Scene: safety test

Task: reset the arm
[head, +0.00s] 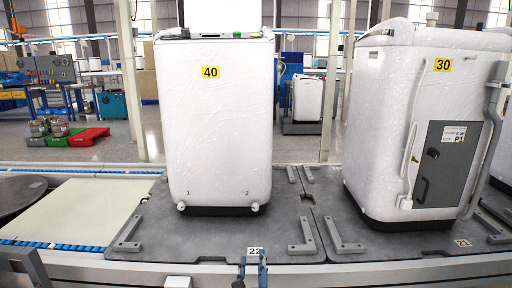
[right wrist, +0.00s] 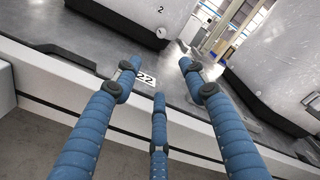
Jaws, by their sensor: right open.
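My right gripper (head: 252,268) shows at the bottom middle of the head view, in front of the platform edge near the "22" label (head: 255,251). In the right wrist view its blue jointed fingers (right wrist: 155,90) are spread apart with nothing between them. The "22" label (right wrist: 147,77) shows beyond the fingers. My left gripper is not in the head view.
A white wrapped machine marked 40 (head: 215,130) stands on a grey platform (head: 170,230) behind the gripper. Another marked 30 (head: 400,110) stands to the right on a similar platform. A rail (head: 360,272) runs along the front. A pale conveyor surface (head: 75,210) lies at left.

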